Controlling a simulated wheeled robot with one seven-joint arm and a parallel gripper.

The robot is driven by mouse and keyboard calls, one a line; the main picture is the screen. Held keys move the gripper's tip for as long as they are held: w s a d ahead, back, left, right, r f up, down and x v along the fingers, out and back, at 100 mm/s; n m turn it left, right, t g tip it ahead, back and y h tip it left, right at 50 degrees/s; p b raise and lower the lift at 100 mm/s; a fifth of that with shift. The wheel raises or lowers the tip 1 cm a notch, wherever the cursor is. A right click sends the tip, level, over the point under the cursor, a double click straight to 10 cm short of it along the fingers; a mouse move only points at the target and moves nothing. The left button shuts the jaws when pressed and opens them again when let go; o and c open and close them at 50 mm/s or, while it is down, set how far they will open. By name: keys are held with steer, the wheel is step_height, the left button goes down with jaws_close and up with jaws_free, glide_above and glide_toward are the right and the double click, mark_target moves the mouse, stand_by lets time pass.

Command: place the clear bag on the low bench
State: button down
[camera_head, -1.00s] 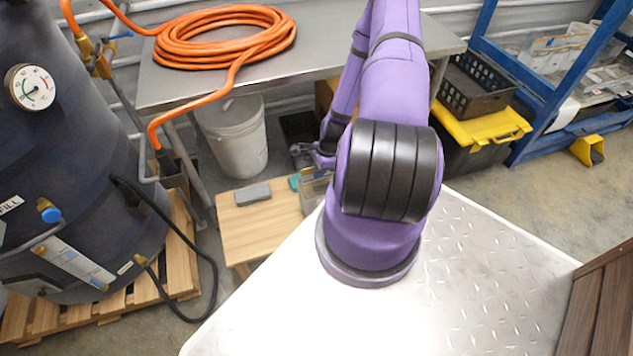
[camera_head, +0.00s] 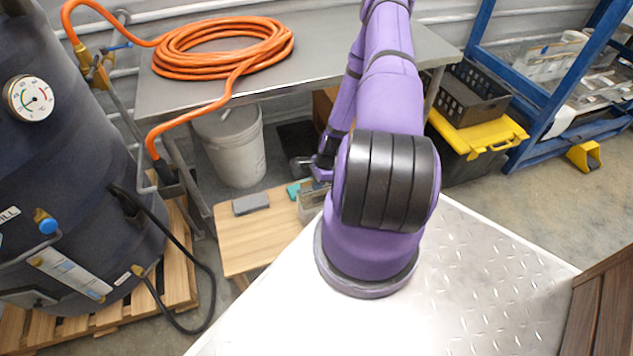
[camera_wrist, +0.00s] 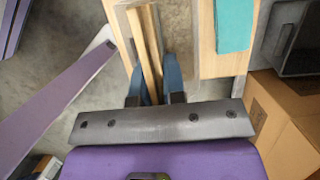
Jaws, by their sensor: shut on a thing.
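The low bench (camera_head: 235,240) is a small pale wooden table at the middle left of the head view. It also shows in the wrist view (camera_wrist: 225,66). My gripper (camera_wrist: 156,82) has blue fingers, shut on a tan upright strip that seems to be part of the clear bag (camera_wrist: 178,30). The bag looks see-through and brownish. In the head view the bag (camera_head: 311,203) shows at the bench's right end, partly behind my arm. I cannot tell whether it touches the bench top. My fingertips are hidden in the head view.
A grey block (camera_head: 250,204) and a teal item (camera_head: 293,189) lie on the bench. A metal table (camera_head: 165,95) with an orange hose (camera_head: 220,40) stands behind, a white bucket (camera_head: 232,145) under it. A cardboard box (camera_wrist: 295,125) is close to my gripper's right.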

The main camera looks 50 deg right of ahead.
steer(key=c, duration=1.2)
jaws_free()
steer(key=shift+r, duration=0.1)
